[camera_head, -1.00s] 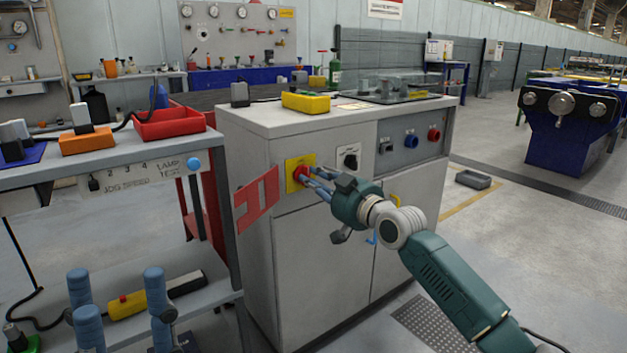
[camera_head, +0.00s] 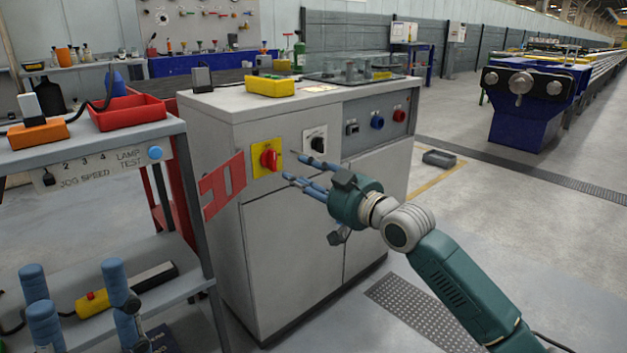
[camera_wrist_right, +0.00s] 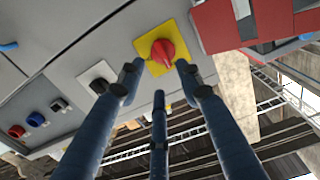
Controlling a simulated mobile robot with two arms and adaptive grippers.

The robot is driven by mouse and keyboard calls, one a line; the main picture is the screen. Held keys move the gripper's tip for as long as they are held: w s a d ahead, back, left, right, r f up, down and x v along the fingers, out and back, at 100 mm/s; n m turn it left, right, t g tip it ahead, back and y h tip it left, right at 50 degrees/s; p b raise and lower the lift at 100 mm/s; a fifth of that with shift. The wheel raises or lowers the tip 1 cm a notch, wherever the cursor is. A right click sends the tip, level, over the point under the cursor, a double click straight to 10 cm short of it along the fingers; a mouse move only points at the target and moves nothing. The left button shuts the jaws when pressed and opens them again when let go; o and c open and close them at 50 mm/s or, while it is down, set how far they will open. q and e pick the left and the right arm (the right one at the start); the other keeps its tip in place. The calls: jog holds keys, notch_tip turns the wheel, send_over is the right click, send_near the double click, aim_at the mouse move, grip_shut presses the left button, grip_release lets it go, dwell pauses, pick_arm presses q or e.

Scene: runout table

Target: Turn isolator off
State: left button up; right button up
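The isolator is a red rotary knob (camera_head: 269,158) on a yellow plate (camera_head: 257,149), on the front of a grey cabinet (camera_head: 290,235). The knob's grip stands roughly upright in the head view. It also shows in the right wrist view (camera_wrist_right: 162,52), beyond the fingertips. My right gripper (camera_head: 293,167) is open and empty, its blue fingers spread and pointing at the panel, a short gap right of the knob. My left gripper (camera_head: 72,268) is at the lower left, its blue fingers apart and pointing up, with nothing between them.
A black switch (camera_head: 316,140) on a white plate is right of the isolator. A red slotted plate (camera_head: 222,186) sticks out at the cabinet's left edge. A shelf bench (camera_head: 85,158) with a red tray (camera_head: 128,111) stands at left. The floor right of the cabinet is mostly clear.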

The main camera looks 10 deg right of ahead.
jog(key=v, duration=0.3)
jog(key=shift+s+d, duration=0.15)
jog(key=shift+s, duration=0.1)
jog(key=shift+s, duration=0.1)
